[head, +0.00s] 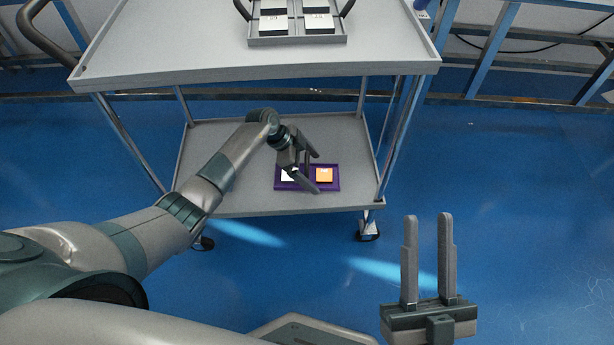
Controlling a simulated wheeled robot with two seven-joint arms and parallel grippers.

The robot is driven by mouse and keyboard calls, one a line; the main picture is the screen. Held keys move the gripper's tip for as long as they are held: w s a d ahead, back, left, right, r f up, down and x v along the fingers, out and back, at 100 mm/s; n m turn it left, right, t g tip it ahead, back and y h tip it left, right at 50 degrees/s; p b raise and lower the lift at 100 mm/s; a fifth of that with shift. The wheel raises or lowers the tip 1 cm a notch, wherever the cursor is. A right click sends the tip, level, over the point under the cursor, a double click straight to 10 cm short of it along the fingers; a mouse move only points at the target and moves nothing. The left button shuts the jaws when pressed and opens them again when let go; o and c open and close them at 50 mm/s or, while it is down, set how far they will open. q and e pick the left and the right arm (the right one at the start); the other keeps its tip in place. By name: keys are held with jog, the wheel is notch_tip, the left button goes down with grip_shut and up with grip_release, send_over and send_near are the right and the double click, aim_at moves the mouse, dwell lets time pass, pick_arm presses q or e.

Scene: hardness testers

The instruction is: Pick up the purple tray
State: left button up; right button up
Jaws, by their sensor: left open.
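The purple tray (333,186) lies on the lower shelf of the trolley. It holds a white block (288,175) on the left and an orange block (324,174) on the right. I cannot tell whether the fingers touch the tray. My right gripper (428,217) is open and empty, in front of the trolley at the right, with its fingers pointing up in the picture.
A grey tray (297,41) with white-and-black blocks stands on the upper shelf. Metal trolley posts (400,140) flank the opening. The blue floor (520,200) at the right is clear.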

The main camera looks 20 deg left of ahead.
pick_arm(q)
jog(key=shift+w+d+f, duration=0.15)
jog(key=shift+d+f, duration=0.2)
jog(key=shift+f, duration=0.2)
pick_arm(e)
jog(key=shift+w+d+r+t, duration=0.15)
jog(key=shift+d+r+t, duration=0.25)
jog(key=shift+r, duration=0.15)
pick_arm(q)
jog(key=c, duration=1.2)
jog(key=shift+r, duration=0.1)
